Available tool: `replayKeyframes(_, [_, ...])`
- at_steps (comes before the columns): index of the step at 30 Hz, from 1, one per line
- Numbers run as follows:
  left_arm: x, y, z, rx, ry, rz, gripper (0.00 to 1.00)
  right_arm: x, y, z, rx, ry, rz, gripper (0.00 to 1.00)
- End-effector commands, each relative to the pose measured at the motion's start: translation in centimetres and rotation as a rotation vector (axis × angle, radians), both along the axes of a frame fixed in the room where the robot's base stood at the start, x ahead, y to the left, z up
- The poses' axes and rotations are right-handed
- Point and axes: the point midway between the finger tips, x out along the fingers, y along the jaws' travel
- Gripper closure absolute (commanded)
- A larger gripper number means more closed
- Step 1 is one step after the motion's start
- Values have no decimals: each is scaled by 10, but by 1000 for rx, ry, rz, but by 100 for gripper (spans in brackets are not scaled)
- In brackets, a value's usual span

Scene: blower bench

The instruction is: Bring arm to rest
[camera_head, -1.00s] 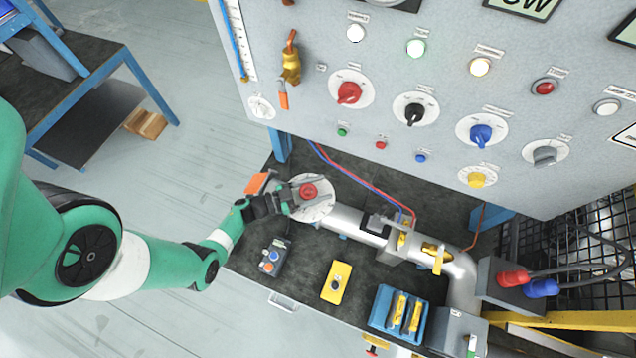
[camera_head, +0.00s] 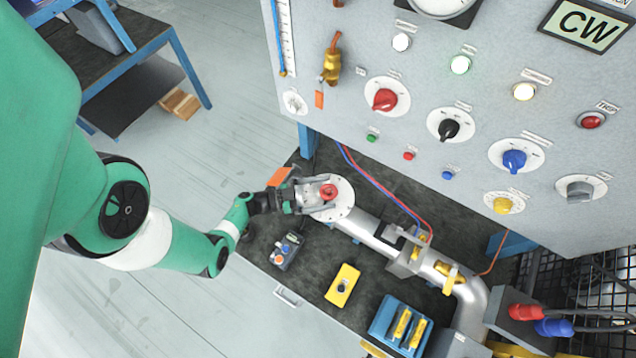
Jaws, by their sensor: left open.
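My left arm comes in from the left, green and white. Its left gripper (camera_head: 322,193) is open at the near end of the metal pipe, over the round pale flange (camera_head: 343,200). The red knob (camera_head: 328,191) on the flange shows between or just behind the fingers; I cannot tell whether they touch it. An orange piece (camera_head: 280,176) shows beside the gripper's wrist. My right gripper is not in view.
The grey control panel (camera_head: 460,90) with knobs and lamps rises behind the bench (camera_head: 300,245). The metal pipe (camera_head: 372,234) runs right. A button box (camera_head: 285,251), a yellow box (camera_head: 342,285) and a blue holder (camera_head: 386,318) lie in front. Open floor is at left.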

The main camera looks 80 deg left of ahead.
Motion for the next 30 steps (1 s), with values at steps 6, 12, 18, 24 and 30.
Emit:
replayKeyframes(6, [-24,1,0,-1,1,2,1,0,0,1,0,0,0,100])
replayKeyframes(12, [-26,1,0,-2,0,-1,1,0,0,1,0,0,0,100])
replayKeyframes(18, [-26,1,0,-1,0,-1,1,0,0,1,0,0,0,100])
replayKeyframes(24, [-26,1,0,-1,0,-1,1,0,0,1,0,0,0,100])
replayKeyframes(30, [-26,1,22,-1,0,-1,1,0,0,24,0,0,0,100])
